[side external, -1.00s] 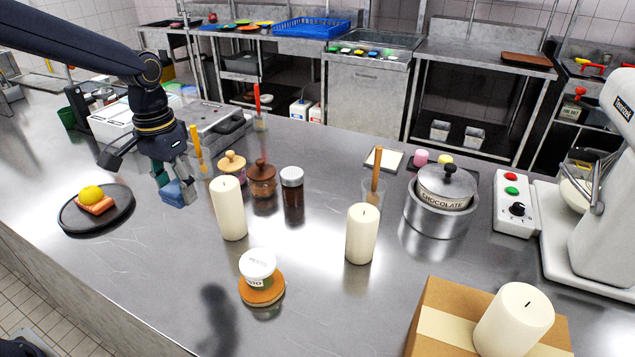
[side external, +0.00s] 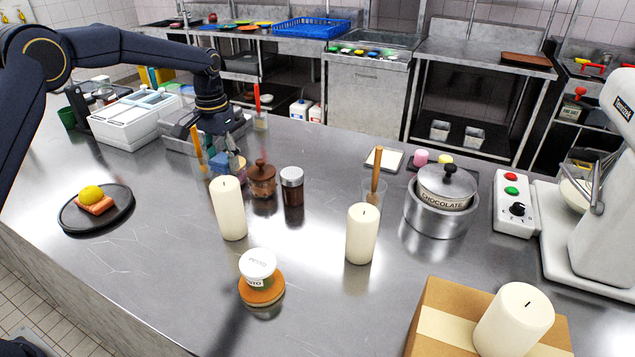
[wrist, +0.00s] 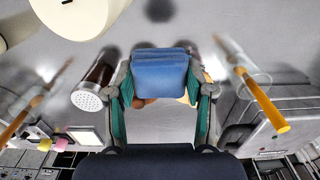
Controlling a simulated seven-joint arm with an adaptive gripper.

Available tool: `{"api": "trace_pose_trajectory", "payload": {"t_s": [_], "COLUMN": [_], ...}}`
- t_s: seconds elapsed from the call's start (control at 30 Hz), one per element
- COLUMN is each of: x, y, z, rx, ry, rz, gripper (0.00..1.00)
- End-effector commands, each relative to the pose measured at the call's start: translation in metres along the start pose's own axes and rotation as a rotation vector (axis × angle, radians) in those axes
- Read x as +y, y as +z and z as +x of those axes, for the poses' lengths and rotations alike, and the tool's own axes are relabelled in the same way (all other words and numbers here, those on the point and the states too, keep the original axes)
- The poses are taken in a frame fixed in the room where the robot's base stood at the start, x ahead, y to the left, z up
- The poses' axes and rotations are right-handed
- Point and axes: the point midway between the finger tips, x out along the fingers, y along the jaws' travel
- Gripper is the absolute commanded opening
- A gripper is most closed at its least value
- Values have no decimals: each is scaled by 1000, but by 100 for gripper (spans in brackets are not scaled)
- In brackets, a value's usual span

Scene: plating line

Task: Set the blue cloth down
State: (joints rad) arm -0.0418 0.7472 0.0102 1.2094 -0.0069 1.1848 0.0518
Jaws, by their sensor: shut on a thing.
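The blue cloth (wrist: 160,78) is a small folded pad between my gripper's teal fingers (wrist: 160,100) in the wrist view. My gripper (side external: 224,160) is shut on it.
A brown jar (side external: 261,180), a silver-lidded jar (side external: 293,188) and a white candle (side external: 229,210) stand close by on the right. An orange-handled tool (side external: 196,146) stands on the left. The steel counter (side external: 150,240) is bare at the front left.

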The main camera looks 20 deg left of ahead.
Motion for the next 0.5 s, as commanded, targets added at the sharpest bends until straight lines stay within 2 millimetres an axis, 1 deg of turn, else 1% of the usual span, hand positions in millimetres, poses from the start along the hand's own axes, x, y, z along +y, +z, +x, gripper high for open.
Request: {"api": "trace_pose_trajectory", "payload": {"t_s": [0.13, 0.3, 0.4, 0.5], "x": [0, 0, 0, 0], "y": [1, 1, 1, 0], "z": [24, 59, 70, 78], "rx": [-4, -5, -1, -1], "ry": [0, 0, 0, 0], "rz": [0, 1, 1, 1], "gripper": [24, 24, 24, 24]}}
